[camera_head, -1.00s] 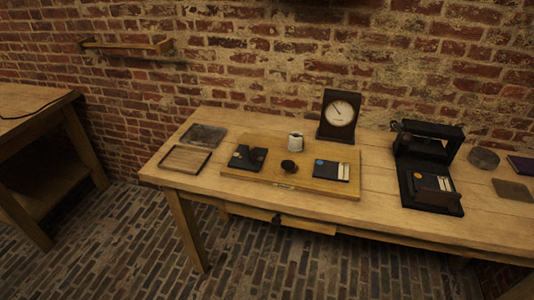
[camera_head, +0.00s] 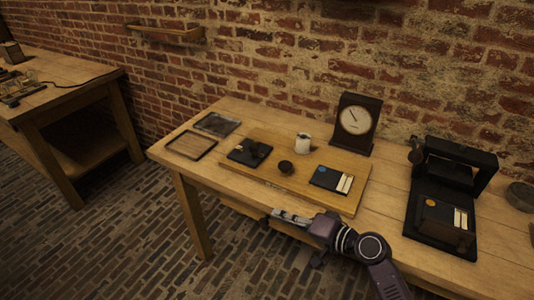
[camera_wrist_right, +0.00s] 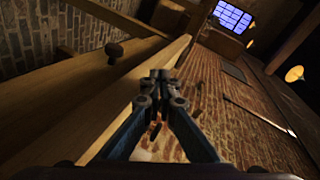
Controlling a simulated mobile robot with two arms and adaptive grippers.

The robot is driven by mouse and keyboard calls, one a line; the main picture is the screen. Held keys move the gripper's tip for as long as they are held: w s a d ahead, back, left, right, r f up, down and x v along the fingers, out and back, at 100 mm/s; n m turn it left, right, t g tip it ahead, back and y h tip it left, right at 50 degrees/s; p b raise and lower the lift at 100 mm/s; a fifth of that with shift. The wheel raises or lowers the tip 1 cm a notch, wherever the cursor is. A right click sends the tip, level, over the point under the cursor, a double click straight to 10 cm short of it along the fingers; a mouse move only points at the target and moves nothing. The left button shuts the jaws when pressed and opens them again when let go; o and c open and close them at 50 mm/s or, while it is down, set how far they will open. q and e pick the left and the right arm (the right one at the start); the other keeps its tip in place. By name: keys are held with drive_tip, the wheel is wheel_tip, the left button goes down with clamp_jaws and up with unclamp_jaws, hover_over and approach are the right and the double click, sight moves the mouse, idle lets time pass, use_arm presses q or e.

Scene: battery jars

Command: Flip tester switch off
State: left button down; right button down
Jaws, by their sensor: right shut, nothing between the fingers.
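A wooden board (camera_head: 275,178) lies on the long table. It carries a black block (camera_head: 243,154) with a raised dark part, a small round black knob (camera_head: 286,167), a white cup-like jar (camera_head: 303,143) and a black plate (camera_head: 326,177) with a blue disc and pale strips. A dial gauge in a dark upright case (camera_head: 357,121) stands behind the board. I cannot tell which part is the tester switch. My right gripper (camera_head: 279,215) is shut and empty, in front of the table's front edge; its closed fingers also show in the right wrist view (camera_wrist_right: 161,76). My left gripper is out of view.
A black framed device (camera_head: 443,205) stands at the right of the table. Two flat trays (camera_head: 191,145) (camera_head: 217,124) lie at the left. A drawer knob (camera_wrist_right: 113,50) shows in the right wrist view. Another table (camera_head: 70,71) stands at the far left.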

drive_tip(key=w+r+m, duration=0.1)
drive_tip(key=w+d+r+t, duration=0.1)
drive_tip(key=w, duration=0.1)
drive_tip(key=w+d+r+m, duration=0.1)
drive_tip(key=w, duration=0.1)
drive_tip(key=shift+m+t, duration=0.3)
drive_tip(key=shift+t, duration=0.1)
drive_tip(key=w+d+r+m+t, duration=0.1)
drive_tip(key=w, duration=0.1)
drive_tip(key=w+d+r+m+t, duration=0.1)
drive_tip(key=w+d, duration=0.1)
drive_tip(key=w+d+r+m, duration=0.1)
drive_tip(key=w, duration=0.1)
drive_tip(key=shift+w+d+r+m+t+h, duration=0.1)
drive_tip(key=shift+d+r+m+t+h, duration=0.3)
drive_tip(key=shift+d, duration=0.1)
drive_tip(key=shift+w+r, duration=0.1)
